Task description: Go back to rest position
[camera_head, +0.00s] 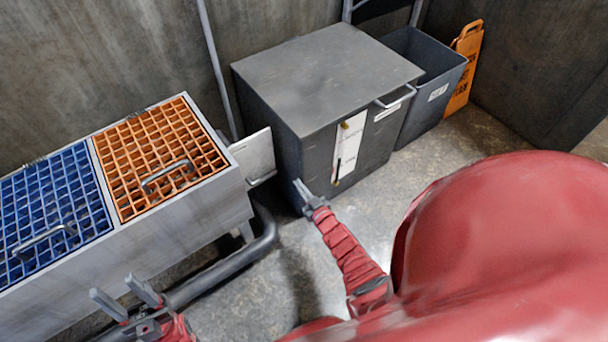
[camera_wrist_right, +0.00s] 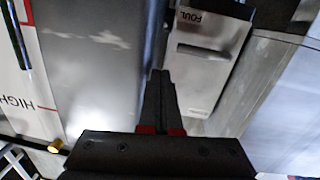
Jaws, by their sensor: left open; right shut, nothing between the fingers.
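My left gripper (camera_head: 125,302) is at the bottom left of the head view, open and empty, in front of the grated bin unit. My right gripper (camera_head: 305,190) is near the middle of the head view, in front of the left lower part of the dark grey compactor box (camera_head: 330,80). In the right wrist view its fingers (camera_wrist_right: 160,85) are together with nothing between them. I cannot tell from the pictures whether it touches the box.
The bin unit has a blue grate (camera_head: 50,205) and an orange grate (camera_head: 160,160). A grey panel (camera_head: 254,155) sticks out at its right end. A grey bin (camera_head: 425,85) and an orange floor sign (camera_head: 464,65) stand at the back right. A dark pipe (camera_head: 230,262) runs low in front.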

